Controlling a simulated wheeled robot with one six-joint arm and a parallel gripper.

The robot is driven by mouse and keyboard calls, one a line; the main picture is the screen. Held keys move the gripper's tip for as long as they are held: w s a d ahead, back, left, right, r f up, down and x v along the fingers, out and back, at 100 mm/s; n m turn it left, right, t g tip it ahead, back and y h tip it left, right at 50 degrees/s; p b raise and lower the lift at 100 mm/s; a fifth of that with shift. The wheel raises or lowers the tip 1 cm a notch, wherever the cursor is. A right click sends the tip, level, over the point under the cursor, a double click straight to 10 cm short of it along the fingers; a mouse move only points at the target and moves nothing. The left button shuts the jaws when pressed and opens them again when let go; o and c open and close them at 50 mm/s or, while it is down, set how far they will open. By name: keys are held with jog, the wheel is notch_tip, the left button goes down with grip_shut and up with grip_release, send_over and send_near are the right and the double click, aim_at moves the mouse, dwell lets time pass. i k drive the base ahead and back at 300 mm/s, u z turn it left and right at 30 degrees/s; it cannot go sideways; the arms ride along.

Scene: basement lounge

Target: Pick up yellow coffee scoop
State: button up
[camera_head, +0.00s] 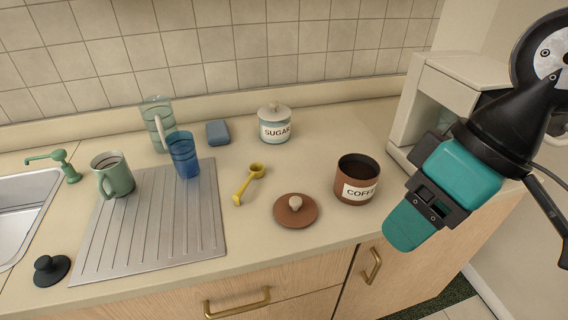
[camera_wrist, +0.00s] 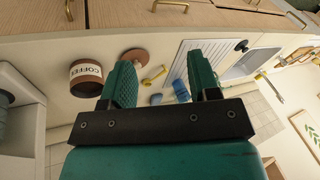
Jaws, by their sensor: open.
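The yellow coffee scoop (camera_head: 248,184) lies on the beige counter, between the drainer and the brown coffee lid, with its round bowl toward the wall and its handle toward the front. It also shows in the wrist view (camera_wrist: 154,75), seen between my fingers and beyond them. My gripper (camera_head: 410,222) is teal and black and hangs over the counter's front right, well to the right of the scoop. In the wrist view my gripper (camera_wrist: 162,82) has its two ridged teal fingers spread apart with nothing between them.
An open coffee canister (camera_head: 358,180) stands between my gripper and the scoop, with its lid (camera_head: 295,211) flat beside it. A sugar jar (camera_head: 275,124), blue sponge (camera_head: 218,133), blue glass (camera_head: 184,155) and green mug (camera_head: 113,175) stand around. A white machine (camera_head: 437,92) is at right.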

aim_at(257, 169)
jog(key=k, duration=0.95)
jog(key=z, duration=0.4)
jog(key=i, duration=1.5)
jog(key=u, duration=1.6)
